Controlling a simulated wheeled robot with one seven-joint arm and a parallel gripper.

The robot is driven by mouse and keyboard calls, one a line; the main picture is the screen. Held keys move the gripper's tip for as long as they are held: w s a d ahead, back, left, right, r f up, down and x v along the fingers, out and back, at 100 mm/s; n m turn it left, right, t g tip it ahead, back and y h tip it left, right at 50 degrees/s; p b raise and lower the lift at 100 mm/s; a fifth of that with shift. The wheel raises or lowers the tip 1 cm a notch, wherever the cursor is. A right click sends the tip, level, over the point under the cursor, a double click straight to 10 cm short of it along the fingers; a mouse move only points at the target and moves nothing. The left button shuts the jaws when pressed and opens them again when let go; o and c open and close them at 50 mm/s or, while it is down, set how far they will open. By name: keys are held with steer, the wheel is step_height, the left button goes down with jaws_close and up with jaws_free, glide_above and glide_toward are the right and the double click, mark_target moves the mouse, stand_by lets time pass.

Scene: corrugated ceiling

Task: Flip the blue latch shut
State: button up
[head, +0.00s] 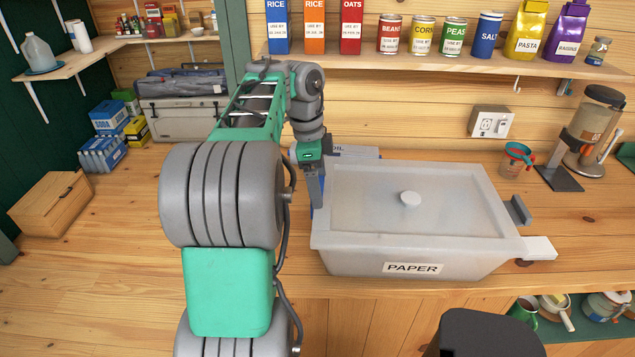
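A translucent grey bin (415,262) labelled PAPER stands on the wooden counter with its lid (450,195) on; the lid has a round white knob (410,199). A narrow strip of blue, which may be the blue latch, shows at the bin's left side, mostly hidden behind my gripper (317,202). My gripper points down right beside that left side, close to the blue. I cannot tell whether it touches it, nor whether the latch is up or down. The fingers overlap in this view, so their opening does not show.
A grey latch-like piece (518,210) and a white handle-like piece (538,248) stick out at the bin's right. A box marked OIL (352,152) lies behind the bin. A shelf (450,64) of boxes and cans runs above.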

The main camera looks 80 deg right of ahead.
steer(key=shift+o, duration=0.9)
steer(key=shift+r, duration=0.1)
steer(key=r+p, duration=0.4)
steer(key=r, duration=0.1)
steer(key=w+r+p, duration=0.1)
steer(key=r+p, duration=0.1)
steer(key=shift+a+r, duration=0.1)
steer(key=shift+r, duration=0.2)
